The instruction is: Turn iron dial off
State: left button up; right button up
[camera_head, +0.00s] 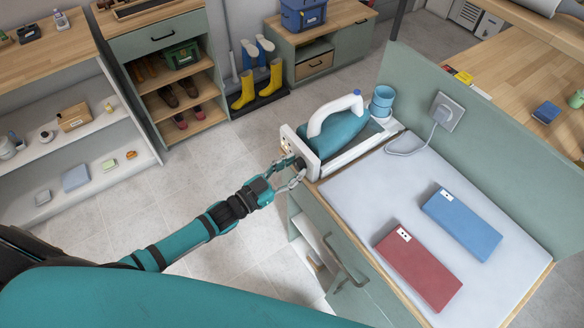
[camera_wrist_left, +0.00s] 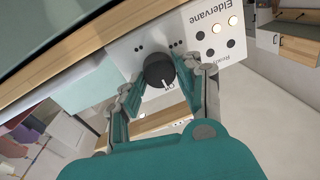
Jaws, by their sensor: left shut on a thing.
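The iron (camera_head: 335,131), teal with a white handle, rests in its white base at the back left end of the ironing surface. The base's front panel (camera_head: 299,150) faces my left arm. In the left wrist view the panel (camera_wrist_left: 203,37) shows a black dial (camera_wrist_left: 158,71) with a white mark and indicator dots, some lit. My left gripper (camera_head: 291,175) is at the panel. In the left wrist view its two fingers (camera_wrist_left: 158,82) are on either side of the dial, shut on it. My right gripper is not in view.
A folded red towel (camera_head: 419,266) and a folded blue towel (camera_head: 462,224) lie on the white ironing surface (camera_head: 365,192). A blue cup (camera_head: 381,101) stands behind the iron. A plug sits in the wall socket (camera_head: 444,112). Open floor (camera_head: 190,181) lies left of the cabinet.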

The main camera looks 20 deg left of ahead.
pick_arm(q)
jog(key=o, duration=1.1)
jog(key=shift+o, duration=0.2)
jog(key=shift+s+a, duration=0.1)
jog(key=shift+s, duration=0.1)
jog(key=v, duration=1.1)
jog(key=shift+s+a, duration=0.2)
jog(key=shift+s, duration=0.05)
jog(key=shift+f, duration=0.1)
